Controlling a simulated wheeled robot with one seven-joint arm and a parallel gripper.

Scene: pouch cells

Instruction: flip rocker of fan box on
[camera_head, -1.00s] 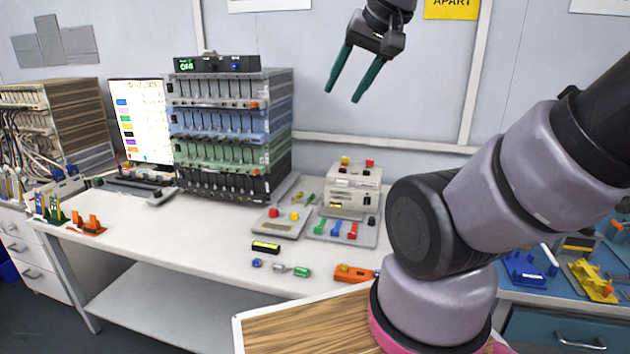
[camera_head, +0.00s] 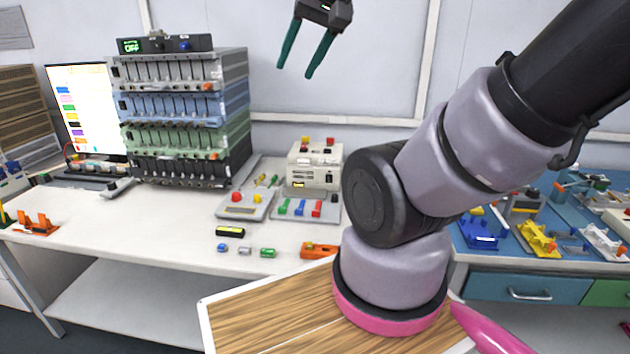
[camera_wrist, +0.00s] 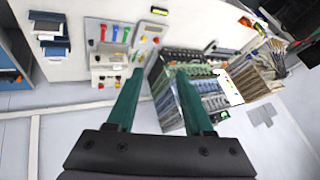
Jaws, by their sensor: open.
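A flat black box (camera_head: 165,45) with a lit green display reading OFF and a blue control (camera_head: 184,46) sits on top of the cell rack (camera_head: 185,118). I cannot read a label naming it as the fan box, and the rocker's position is too small to tell. My gripper (camera_head: 296,72) is open and empty, with two green fingers pointing down, in the air to the right of the black box and well apart from it. In the wrist view, my gripper (camera_wrist: 155,72) is open, with the rack (camera_wrist: 210,95) partly behind the right finger.
A cream box (camera_head: 315,168) with red and yellow knobs stands on the white bench (camera_head: 150,228). Small panels with coloured switches and several loose parts lie before it. A monitor (camera_head: 85,110) is left of the rack. A blue bench (camera_head: 560,258) with coloured fixtures is at right.

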